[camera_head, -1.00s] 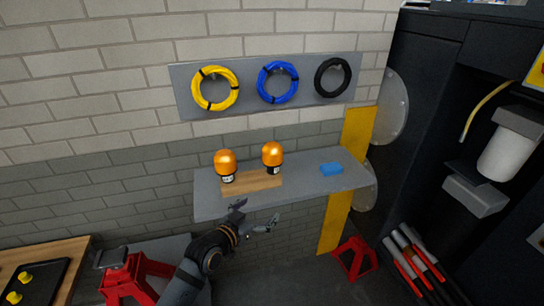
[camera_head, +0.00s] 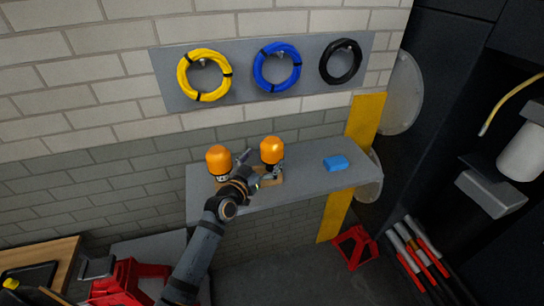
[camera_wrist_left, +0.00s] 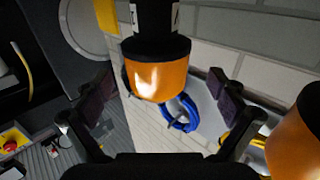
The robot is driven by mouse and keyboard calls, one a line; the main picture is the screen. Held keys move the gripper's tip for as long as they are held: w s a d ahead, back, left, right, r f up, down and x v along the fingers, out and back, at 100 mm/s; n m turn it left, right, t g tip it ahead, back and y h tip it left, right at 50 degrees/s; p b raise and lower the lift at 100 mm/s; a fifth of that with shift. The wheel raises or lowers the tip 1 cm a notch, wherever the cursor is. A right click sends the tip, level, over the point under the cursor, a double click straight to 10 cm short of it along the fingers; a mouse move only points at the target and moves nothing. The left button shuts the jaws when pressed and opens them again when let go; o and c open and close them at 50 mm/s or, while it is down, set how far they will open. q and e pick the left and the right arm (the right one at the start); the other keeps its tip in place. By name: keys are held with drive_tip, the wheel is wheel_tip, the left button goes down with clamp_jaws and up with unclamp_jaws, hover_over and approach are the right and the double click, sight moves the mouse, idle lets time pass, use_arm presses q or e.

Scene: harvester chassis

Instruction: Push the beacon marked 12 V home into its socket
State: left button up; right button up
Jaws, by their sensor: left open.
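Two orange-domed beacons with black bases and small white labels stand upright on the grey shelf. The left beacon is (camera_head: 219,158) and the right beacon is (camera_head: 271,150). The label print is too small to read in the head view. My left gripper (camera_head: 262,167) is open at the right beacon. In the left wrist view, which looks inverted, this beacon (camera_wrist_left: 156,78) is between the spread fingers, with no clear contact; its label is cut off. The left beacon (camera_wrist_left: 298,140) shows at the right edge. The sockets are hidden. My right gripper is not in view.
Yellow (camera_head: 205,91), blue (camera_head: 264,67) and black (camera_head: 325,66) coils hang above. The shelf's right part is mostly clear.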

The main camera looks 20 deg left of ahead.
use_arm(q)
drive_tip(key=shift+w+d+r+p, duration=0.2)
drive_tip(key=shift+w+d+r, duration=0.05)
drive_tip(key=shift+w, duration=0.4)
drive_tip(key=shift+w+d+r+p, duration=0.2)
drive_tip(key=shift+w+d, duration=0.05)
drive_tip(key=shift+w, duration=0.35)
drive_tip(key=shift+w+d+f, duration=0.1)
drive_tip(key=shift+w+f, duration=0.1)
drive_tip(key=shift+w, duration=0.3)
drive_tip(key=shift+w+f, duration=0.15)
drive_tip(key=shift+w, duration=0.3)
drive_tip(key=shift+s+r, duration=0.1)
drive_tip(key=shift+s, duration=0.05)
drive_tip(key=shift+c, duration=1.1)
drive_tip(key=c, duration=1.4)
drive_tip(key=shift+r, duration=0.1)
drive_tip(key=shift+c, duration=1.4)
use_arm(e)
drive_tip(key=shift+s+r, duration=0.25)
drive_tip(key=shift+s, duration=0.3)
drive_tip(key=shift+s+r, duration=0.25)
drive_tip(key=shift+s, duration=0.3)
